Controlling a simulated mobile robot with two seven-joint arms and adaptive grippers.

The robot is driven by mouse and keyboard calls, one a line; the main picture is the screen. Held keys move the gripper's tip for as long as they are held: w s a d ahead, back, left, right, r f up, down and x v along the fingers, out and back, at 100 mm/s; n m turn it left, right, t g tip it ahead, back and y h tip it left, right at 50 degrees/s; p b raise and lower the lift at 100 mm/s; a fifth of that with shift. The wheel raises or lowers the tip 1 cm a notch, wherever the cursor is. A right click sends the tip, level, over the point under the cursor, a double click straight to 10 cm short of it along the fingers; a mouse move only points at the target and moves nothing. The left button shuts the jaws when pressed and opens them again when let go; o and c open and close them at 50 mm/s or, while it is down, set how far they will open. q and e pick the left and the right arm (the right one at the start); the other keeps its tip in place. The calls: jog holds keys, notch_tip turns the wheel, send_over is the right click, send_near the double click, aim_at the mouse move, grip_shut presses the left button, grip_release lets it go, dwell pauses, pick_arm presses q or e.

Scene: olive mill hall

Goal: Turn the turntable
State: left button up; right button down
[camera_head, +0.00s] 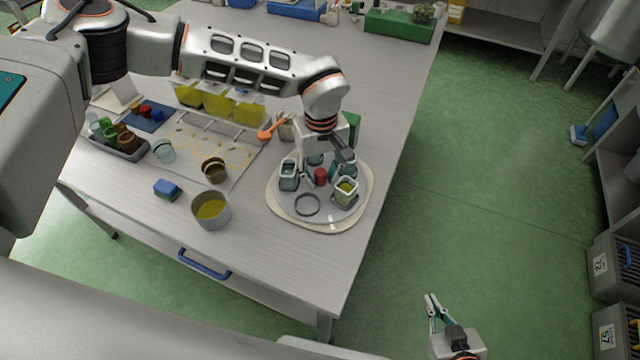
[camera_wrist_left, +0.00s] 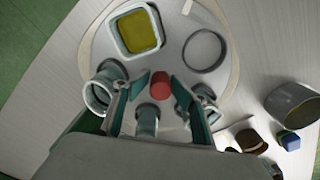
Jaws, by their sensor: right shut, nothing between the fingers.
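The turntable (camera_head: 329,216) is a round pale disc on the table, also in the left wrist view (camera_wrist_left: 178,30). A red knob (camera_head: 320,177) stands at its middle. Around the knob are several glass jars, one with yellow-green contents (camera_head: 345,191), and a dark ring (camera_head: 307,205). My left gripper (camera_head: 324,169) is over the turntable, pointing down. In the left wrist view its fingers (camera_wrist_left: 160,82) are open, with the red knob (camera_wrist_left: 160,86) showing between them; whether they touch it I cannot tell. My right gripper (camera_head: 431,299) is shut and empty, over the floor beyond the table's front right.
An orange scoop (camera_head: 270,132) and yellow containers (camera_head: 221,104) stand behind.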

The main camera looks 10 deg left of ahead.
aim_at(320, 173)
pick_arm(q)
jog(key=shift+s+a+f, duration=0.15)
jog(key=shift+f, duration=0.15)
jog(key=shift+r+p, duration=0.45)
jog(key=shift+r, duration=0.15)
notch_tip(320, 173, up, 7)
jog(key=p, duration=0.4)
jog(key=shift+r+p, duration=0.2)
jog(key=shift+p, duration=0.15)
jog(key=shift+w, duration=0.2)
jog(key=shift+s+f, duration=0.1)
jog(key=shift+s, duration=0.05)
